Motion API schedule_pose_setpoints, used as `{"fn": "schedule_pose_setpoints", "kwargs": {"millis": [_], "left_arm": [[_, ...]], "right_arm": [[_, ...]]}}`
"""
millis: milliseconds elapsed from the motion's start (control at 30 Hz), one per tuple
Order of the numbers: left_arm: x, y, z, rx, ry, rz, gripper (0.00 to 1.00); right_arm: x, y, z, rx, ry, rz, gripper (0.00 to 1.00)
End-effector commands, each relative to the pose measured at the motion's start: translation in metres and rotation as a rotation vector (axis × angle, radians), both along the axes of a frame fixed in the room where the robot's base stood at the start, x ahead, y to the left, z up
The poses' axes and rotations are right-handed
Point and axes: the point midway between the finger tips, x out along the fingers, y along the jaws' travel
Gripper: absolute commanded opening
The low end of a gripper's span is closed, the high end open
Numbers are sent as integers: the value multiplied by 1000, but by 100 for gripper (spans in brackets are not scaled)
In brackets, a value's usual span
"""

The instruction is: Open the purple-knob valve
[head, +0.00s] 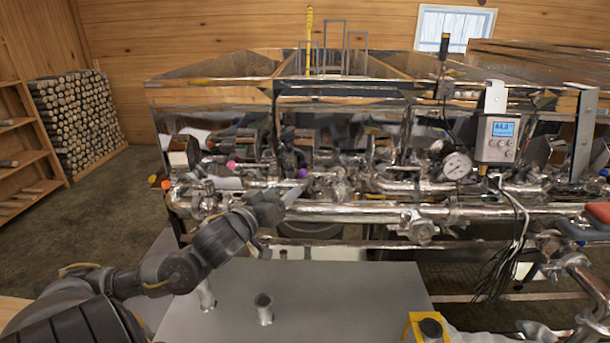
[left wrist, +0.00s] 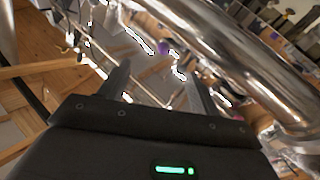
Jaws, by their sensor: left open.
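The purple knob (head: 303,173) is small and round and sits among the shiny pipes at the front of the evaporator (head: 340,105). My left gripper (head: 292,194) is just below and slightly left of it in the head view, in front of the pipes. In the left wrist view the two fingers of my left gripper (left wrist: 162,90) are apart with nothing held between them. A small purple patch (left wrist: 163,47) shows beyond the fingertips there. Contact with the knob cannot be made out. The valve body behind the knob is hard to separate from the pipework. My right gripper is not visible.
A pink knob (head: 232,165) and an orange knob (head: 166,184) are left of the purple one. A pressure gauge (head: 457,166) and a digital controller (head: 496,138) are to the right. A long horizontal pipe (head: 370,212) crosses low in front. A grey tabletop (head: 330,290) lies below.

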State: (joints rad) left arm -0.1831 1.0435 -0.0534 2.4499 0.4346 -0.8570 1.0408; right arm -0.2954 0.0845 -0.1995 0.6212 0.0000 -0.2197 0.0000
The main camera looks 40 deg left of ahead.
Motion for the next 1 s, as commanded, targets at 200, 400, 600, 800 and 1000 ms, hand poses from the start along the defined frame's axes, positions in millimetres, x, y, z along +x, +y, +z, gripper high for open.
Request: {"fn": "schedule_pose_setpoints", "kwargs": {"millis": [200,400,600,800,1000], "left_arm": [[35,4,6,-1,-3,1,63],[70,10,5,0,-1,3,63],[93,13,2,0,1,2,63],[100,14,0,1,1,1,63],[100,14,0,1,2,2,63]], "right_arm": [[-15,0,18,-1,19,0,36],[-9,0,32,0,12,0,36],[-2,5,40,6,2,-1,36],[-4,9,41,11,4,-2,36],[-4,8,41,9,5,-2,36]]}}
